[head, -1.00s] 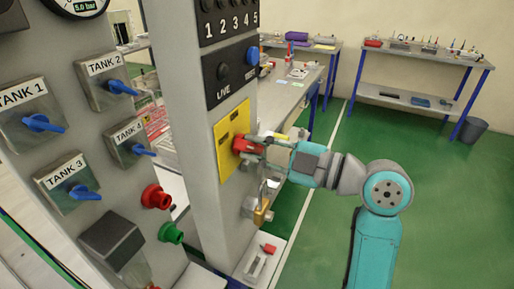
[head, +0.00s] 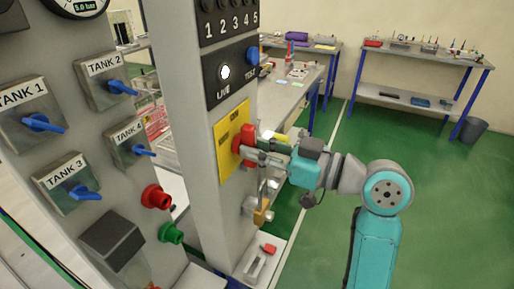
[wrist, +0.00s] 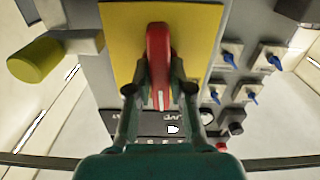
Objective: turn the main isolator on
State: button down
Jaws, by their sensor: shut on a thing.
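The main isolator is a red rotary handle (head: 248,138) on a yellow plate (head: 228,146) on the grey post. In the wrist view the red handle (wrist: 159,62) points straight along the gripper's axis over the yellow plate (wrist: 122,45). My gripper (head: 250,152) is at the handle, with its fingers (wrist: 159,92) on either side, shut on it. In the head view the handle stands upright. The round LIVE lamp (head: 225,72) on the black panel above is lit white. The fingers hide part of the handle.
Tank valves with blue handles (head: 42,123) are on the panel at left, with red (head: 156,197) and green (head: 171,234) fittings below. A blue TEST button (head: 253,56) is above.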

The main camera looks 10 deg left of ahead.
jog(key=shift+m, duration=0.5)
jog(key=c, duration=1)
grip_release()
jog(key=shift+c, duration=0.2)
jog(key=shift+d, duration=0.1)
jog(key=v, duration=1.1)
jog(key=shift+s+d, duration=0.15)
jog(key=shift+d, duration=0.25)
